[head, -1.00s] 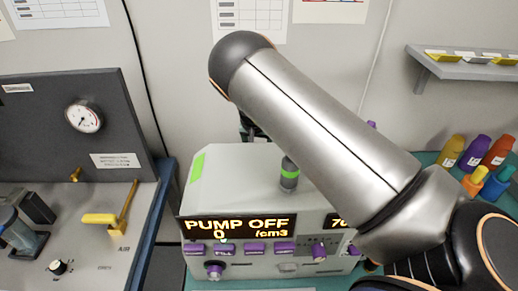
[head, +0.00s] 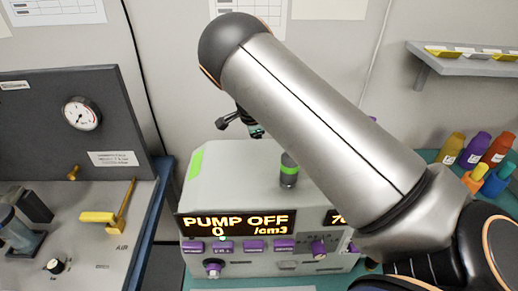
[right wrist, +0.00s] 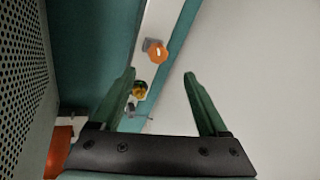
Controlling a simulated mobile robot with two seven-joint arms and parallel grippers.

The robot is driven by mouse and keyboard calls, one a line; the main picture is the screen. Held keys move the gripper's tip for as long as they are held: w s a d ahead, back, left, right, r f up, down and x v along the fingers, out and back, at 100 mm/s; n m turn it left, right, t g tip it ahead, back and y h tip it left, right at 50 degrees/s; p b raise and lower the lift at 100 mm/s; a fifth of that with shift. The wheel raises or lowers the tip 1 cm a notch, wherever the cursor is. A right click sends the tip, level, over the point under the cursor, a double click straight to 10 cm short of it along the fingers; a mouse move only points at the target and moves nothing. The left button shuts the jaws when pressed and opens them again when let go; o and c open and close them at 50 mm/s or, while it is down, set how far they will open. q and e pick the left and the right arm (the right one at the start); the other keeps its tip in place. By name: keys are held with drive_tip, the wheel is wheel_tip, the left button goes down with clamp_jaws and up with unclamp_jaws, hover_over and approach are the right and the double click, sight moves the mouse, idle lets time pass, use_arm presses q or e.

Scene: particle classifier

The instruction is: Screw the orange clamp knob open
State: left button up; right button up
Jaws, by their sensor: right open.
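An orange knob (right wrist: 158,52), which looks like the clamp knob, sits on a small grey block on a pale strip in the right wrist view. My right gripper (right wrist: 158,82) is open and empty, its two green fingers reaching toward the strip. The knob is beyond the fingertips, roughly between them in the picture and apart from both. In the head view a dark part of my right gripper (head: 240,121) shows above the back of the pump device, partly covered by my arm. The knob is not visible in the head view. My left gripper is not in view.
The pump device (head: 235,180) reads "PUMP OFF". A small yellow and orange fitting (right wrist: 139,90) sits near the left finger. A perforated grey panel (right wrist: 25,90) is close at left. Bottles (head: 475,151) stand at right; a gauge panel (head: 60,120) stands at left.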

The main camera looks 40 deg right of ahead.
drive_tip(key=d+f+m, duration=0.1)
drive_tip(key=f+m, duration=0.2)
drive_tip(key=m, duration=0.4)
drive_tip(key=w+d+f+m, duration=0.1)
drive_tip(key=f+m, duration=0.1)
drive_tip(key=m, duration=0.6)
drive_tip(key=w+d+f+m, duration=0.1)
drive_tip(key=f+m, duration=0.2)
drive_tip(key=m, duration=0.5)
drive_tip(key=shift+f, duration=0.35)
clamp_jaws()
